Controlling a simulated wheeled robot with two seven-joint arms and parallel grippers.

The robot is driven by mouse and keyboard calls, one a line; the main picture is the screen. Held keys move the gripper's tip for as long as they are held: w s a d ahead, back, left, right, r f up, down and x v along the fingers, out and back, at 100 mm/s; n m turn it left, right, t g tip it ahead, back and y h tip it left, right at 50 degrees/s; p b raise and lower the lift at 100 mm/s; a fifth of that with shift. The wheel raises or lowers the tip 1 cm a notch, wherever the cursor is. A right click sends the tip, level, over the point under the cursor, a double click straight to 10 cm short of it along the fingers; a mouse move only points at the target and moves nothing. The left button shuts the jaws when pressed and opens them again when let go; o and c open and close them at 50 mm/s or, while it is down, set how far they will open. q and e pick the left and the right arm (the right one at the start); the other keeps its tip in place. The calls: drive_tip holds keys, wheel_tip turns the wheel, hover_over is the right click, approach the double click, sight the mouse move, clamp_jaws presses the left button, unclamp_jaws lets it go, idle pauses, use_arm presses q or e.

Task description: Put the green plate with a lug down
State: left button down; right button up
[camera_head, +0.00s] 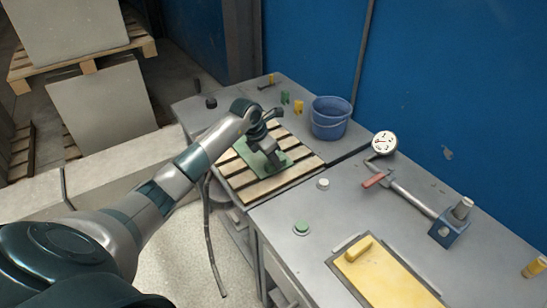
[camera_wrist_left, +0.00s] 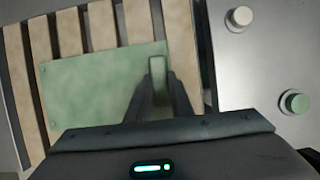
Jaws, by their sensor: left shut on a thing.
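The green plate (camera_head: 246,155) lies flat over the wooden slats, or just above them; I cannot tell if it touches. Its raised lug (camera_wrist_left: 157,68) stands near the plate's right end in the left wrist view, where the plate (camera_wrist_left: 90,85) also shows. My left gripper (camera_head: 272,160) is shut on the lug, with its fingers (camera_wrist_left: 156,88) on either side of it. The slatted wooden pallet (camera_head: 264,187) is under the plate on the grey table. My right gripper is not in view.
A blue bucket (camera_head: 331,118) stands behind the slats, near small green and yellow pieces (camera_head: 285,98). A white button (camera_head: 323,184) and a green button (camera_head: 301,228) sit on the right table. A yellow panel (camera_head: 385,278) and a clamp with a gauge (camera_head: 384,143) are further right.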

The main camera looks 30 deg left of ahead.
use_arm(q)
drive_tip(key=c, duration=1.6)
unclamp_jaws()
drive_tip(key=shift+o, duration=0.2)
